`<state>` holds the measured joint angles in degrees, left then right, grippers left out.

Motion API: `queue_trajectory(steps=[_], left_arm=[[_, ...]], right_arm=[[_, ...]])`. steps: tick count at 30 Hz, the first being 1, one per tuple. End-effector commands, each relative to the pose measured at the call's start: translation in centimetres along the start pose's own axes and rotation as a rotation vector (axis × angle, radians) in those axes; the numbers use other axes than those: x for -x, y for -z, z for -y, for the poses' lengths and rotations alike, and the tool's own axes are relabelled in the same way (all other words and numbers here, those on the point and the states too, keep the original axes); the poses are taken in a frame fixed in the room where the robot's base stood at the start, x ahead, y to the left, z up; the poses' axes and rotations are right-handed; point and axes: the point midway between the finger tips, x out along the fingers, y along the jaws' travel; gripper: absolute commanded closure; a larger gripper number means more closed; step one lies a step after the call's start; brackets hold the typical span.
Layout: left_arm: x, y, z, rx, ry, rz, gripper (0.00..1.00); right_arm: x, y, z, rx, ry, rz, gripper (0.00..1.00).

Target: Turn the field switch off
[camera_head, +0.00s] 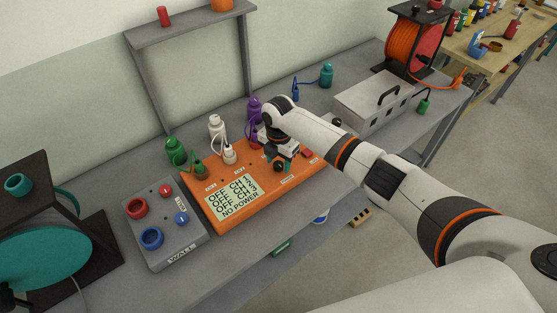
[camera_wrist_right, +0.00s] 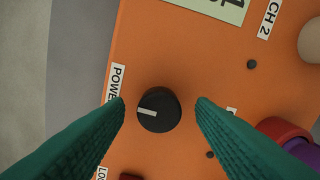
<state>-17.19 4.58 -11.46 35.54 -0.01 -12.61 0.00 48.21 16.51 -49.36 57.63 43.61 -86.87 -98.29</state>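An orange control box (camera_head: 262,191) lies on the grey bench. Its display (camera_head: 232,199) reads OFF for CH 1, CH 2 and CH 3, and NO POWER. In the right wrist view a round black knob (camera_wrist_right: 159,110) with a white pointer mark sits on the orange face, beside a label starting "POWE" (camera_wrist_right: 114,84). My right gripper (camera_wrist_right: 160,107) is open, with a green finger on each side of the knob and gaps between. In the head view my right gripper (camera_head: 280,164) is over the box. I cannot read any label naming a field switch. My left gripper is out of view.
A grey WALL panel (camera_head: 163,232) with red and blue sockets lies left of the box. A grey metal case (camera_head: 375,105) and an orange cable reel (camera_head: 414,42) stand farther right.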

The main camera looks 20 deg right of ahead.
Motion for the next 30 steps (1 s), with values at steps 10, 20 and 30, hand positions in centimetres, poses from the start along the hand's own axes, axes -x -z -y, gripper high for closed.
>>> queue_trajectory(steps=[10, 20, 30], left_arm=[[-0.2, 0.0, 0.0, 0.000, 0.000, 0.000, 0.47], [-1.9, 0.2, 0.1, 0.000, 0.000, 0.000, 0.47], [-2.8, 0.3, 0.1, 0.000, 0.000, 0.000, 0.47]], right_arm=[[0.7, 0.0, 0.1, 0.000, 0.003, 0.000, 0.50], [7.0, 0.1, 0.1, 0.000, 0.005, -0.003, 0.50], [11.7, 0.0, 0.1, 0.000, 0.002, -0.001, 0.50]])
